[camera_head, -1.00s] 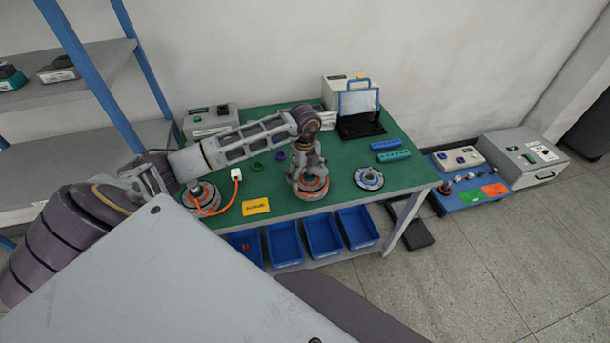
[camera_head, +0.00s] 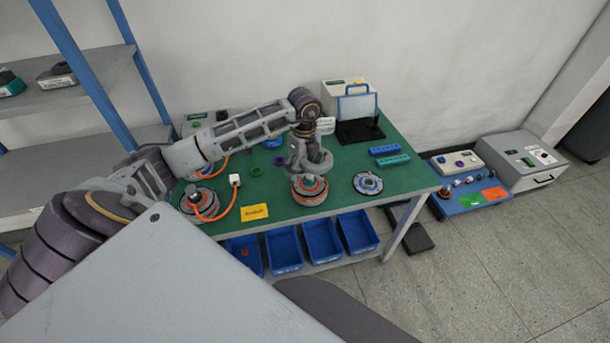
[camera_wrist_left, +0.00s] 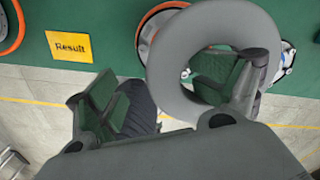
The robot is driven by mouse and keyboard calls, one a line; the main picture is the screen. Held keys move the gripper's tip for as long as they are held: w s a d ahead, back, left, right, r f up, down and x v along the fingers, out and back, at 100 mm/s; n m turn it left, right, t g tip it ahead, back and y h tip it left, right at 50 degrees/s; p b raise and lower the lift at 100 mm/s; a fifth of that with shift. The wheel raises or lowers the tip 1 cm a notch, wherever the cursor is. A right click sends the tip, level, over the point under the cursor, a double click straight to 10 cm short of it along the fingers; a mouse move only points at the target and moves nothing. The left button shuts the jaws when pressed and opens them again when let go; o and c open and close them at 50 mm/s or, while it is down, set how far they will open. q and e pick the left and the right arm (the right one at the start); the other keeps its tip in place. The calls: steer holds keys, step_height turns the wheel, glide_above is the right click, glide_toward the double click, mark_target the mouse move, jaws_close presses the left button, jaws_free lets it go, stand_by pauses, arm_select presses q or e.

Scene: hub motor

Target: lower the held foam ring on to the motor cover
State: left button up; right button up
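My left gripper (camera_head: 308,150) is above the middle motor, and its fingers (camera_wrist_left: 174,105) are in the left wrist view. They appear shut on the wall of the grey foam ring (camera_head: 318,164), one finger outside it and one through its hole. In the left wrist view the ring (camera_wrist_left: 166,65) is large and tilted and partly covers the motor. The ring is over the motor cover; any gap is hard to judge. The orange-rimmed motor (camera_head: 309,192) stands on the green table, its cover largely hidden. My right gripper is not in view.
A second motor (camera_head: 197,207) with an orange cable stands to the left. A yellow Result card (camera_head: 254,212) lies at the front edge.

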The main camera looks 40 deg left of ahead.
arm_select(q)
steer(key=shift+r, duration=2.9)
steer(key=shift+r, duration=0.1)
step_height(320, 180, up, 9)
steer(key=p, duration=0.9)
steer(key=shift+r+p, duration=0.35)
steer(key=shift+p, duration=0.15)
